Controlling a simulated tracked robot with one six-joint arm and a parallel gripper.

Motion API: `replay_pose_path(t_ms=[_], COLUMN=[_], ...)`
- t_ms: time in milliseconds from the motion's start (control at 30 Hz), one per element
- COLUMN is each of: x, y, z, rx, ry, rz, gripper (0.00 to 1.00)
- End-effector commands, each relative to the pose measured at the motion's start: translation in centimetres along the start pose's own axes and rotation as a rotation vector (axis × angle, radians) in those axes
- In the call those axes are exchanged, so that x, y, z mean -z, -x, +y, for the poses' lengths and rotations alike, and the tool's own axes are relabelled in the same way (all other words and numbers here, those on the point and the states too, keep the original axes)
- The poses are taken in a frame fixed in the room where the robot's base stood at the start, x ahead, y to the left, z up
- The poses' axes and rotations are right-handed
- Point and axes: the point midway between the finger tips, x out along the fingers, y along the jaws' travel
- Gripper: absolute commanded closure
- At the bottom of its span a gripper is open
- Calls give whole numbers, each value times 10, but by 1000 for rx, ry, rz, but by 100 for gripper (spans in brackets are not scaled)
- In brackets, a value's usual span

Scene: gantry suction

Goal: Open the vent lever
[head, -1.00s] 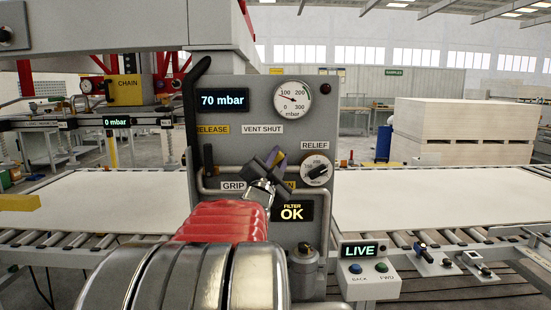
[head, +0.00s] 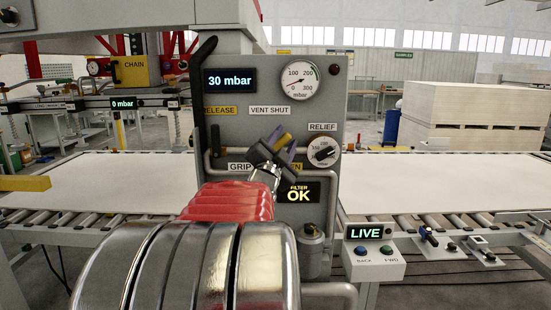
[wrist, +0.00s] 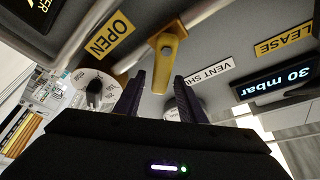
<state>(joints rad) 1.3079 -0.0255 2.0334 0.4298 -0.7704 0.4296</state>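The vent lever is a yellow handle (wrist: 168,50) in the upper middle of the wrist view, between the OPEN label (wrist: 109,35) and the VENT SHUT label (wrist: 211,72). In the head view a short yellow part of the lever (head: 285,141) shows at my gripper (head: 274,151). My gripper in the wrist view (wrist: 159,80) has its two dark purple fingers apart, one on each side of the lever's end, with gaps visible. In the head view my gripper covers part of the OPEN label.
The grey panel (head: 340,105) carries a 30 mbar display (head: 230,81), a gauge (head: 299,81), a relief knob (head: 323,151) and a FILTER OK sign (head: 298,193). A bent pipe runs around the lower panel. A LIVE button box (head: 371,255) stands at lower right.

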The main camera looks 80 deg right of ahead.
Motion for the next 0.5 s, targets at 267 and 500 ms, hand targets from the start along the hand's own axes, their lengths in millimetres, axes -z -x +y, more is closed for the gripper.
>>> replay_pose_path(t_ms=[267, 500], x=[-1, -1], y=[37, 74], z=[0, 0], rx=[-1, 0], ry=[-1, 0], rz=[-3, -2], gripper=[62, 62])
